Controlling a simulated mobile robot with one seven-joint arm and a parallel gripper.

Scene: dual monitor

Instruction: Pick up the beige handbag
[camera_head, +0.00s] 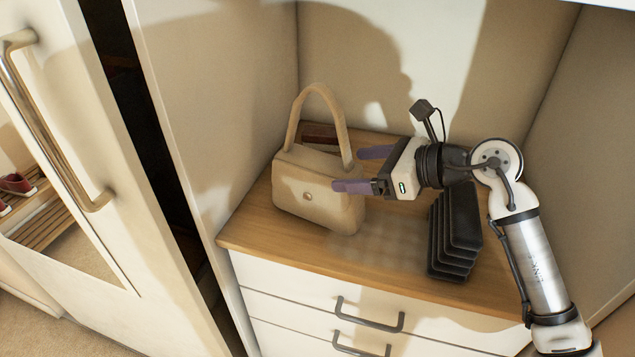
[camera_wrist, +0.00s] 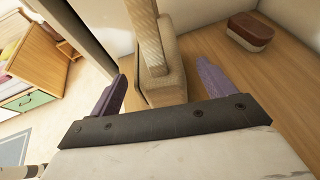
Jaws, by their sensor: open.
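The beige handbag (camera_head: 318,190) stands upright on the wooden top of a drawer unit, its handle arching up. My gripper (camera_head: 356,169) is open beside the right side of the bag, at about the height of its upper body, with its purple fingers pointing left. In the wrist view the bag (camera_wrist: 168,80) lies between my two fingers (camera_wrist: 158,82), with its handle rising toward the top of the picture. I cannot tell whether either finger touches it. The lower part of the bag is partly hidden by my gripper in the wrist view.
A black stacked object (camera_head: 455,235) stands right of the bag, below my arm. Cabinet walls close in the left, back and right. The wooden top (camera_head: 375,262) is clear in front.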

